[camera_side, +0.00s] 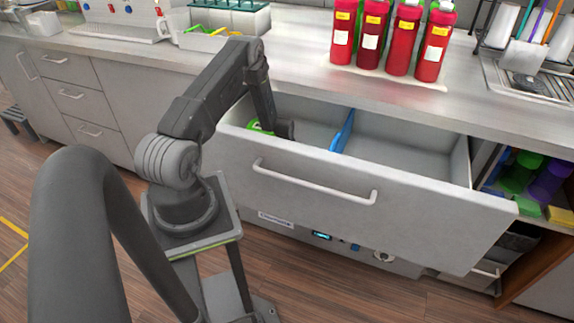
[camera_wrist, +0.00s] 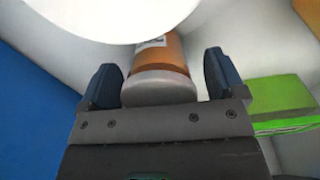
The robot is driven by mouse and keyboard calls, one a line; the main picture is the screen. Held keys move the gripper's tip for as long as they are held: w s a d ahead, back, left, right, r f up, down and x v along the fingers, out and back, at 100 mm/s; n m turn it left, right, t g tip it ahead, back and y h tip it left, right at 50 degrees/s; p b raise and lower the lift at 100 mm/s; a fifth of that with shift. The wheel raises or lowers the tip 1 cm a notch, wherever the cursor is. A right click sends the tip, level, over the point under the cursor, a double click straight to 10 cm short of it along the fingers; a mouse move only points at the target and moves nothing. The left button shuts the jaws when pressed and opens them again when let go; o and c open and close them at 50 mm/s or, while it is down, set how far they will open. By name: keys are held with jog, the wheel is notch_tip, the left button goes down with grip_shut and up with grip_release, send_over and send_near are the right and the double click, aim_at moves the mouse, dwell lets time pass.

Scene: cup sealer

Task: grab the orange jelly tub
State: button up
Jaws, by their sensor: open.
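The orange jelly tub (camera_wrist: 165,60) shows in the wrist view, lying or tilted, with a pale grey-white lid (camera_wrist: 160,88) and a white label. It is between the two dark blue fingers of my gripper (camera_wrist: 160,78), with its lid end close to the palm. The fingers are open, and a small gap shows on either side of the tub. In the side view my gripper (camera_side: 284,129) reaches down into the left compartment of the open drawer (camera_side: 375,200). The tub is hidden there.
A blue divider (camera_side: 342,131) splits the drawer; the right compartment looks empty. A green box (camera_wrist: 280,96) lies right of my gripper in the wrist view. A large white round object (camera_wrist: 115,15) covers part of the tub. Red bottles (camera_side: 400,45) stand on the counter behind.

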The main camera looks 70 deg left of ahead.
jog(key=shift+f, duration=0.6)
jog(key=c, duration=1)
jog(key=shift+c, duration=0.4)
jog(key=shift+r, duration=0.2)
